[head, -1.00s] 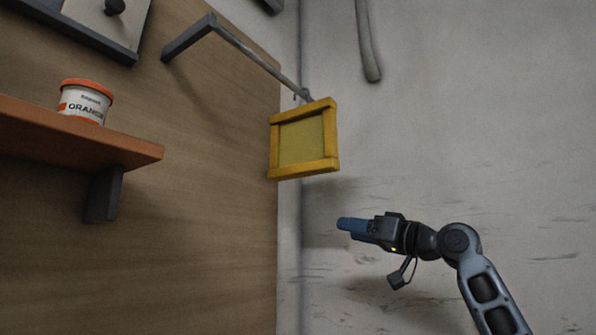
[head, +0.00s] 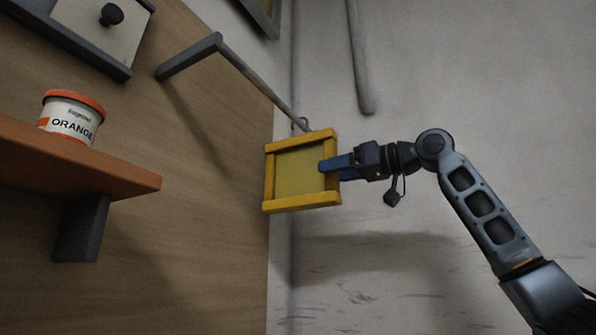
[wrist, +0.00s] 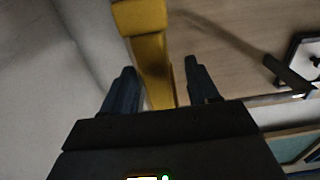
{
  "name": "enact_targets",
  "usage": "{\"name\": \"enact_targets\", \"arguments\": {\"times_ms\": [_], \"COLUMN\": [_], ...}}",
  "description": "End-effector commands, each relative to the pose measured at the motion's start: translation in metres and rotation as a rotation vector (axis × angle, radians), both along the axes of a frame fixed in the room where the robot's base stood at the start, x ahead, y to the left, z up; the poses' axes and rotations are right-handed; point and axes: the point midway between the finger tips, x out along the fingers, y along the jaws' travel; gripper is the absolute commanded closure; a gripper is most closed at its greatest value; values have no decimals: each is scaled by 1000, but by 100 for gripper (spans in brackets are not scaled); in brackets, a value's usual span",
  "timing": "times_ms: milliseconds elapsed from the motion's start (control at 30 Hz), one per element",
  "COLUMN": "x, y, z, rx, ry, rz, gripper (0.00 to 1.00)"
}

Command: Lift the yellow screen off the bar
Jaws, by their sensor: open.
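The yellow screen (head: 299,172), a square yellow frame with a dull yellow mesh, hangs by a hook from the grey bar (head: 262,83). My gripper (head: 328,165) is at the screen's right side, with its blue fingers reaching over the right rail of the frame. In the wrist view, the yellow screen (wrist: 152,62) runs down between my two open fingers (wrist: 158,88). The rail lies between the fingers, with a gap on the right; whether the left finger touches it I cannot tell.
An orange shelf (head: 85,160) on the wooden wall at left carries a tub labelled ORANGE (head: 71,117). A grey-framed panel with a black knob (head: 111,14) is at upper left. A grey pole (head: 360,60) hangs on the pale wall. Space below the screen is clear.

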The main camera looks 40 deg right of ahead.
Motion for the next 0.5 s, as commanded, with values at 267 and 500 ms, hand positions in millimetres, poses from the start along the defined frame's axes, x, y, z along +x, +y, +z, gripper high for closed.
{"name": "enact_targets", "arguments": {"times_ms": [267, 500], "x": [36, 48], "y": [10, 13], "z": [0, -3], "rx": [-1, 0], "ry": [0, -1], "rz": [0, -1], "gripper": [40, 40]}}
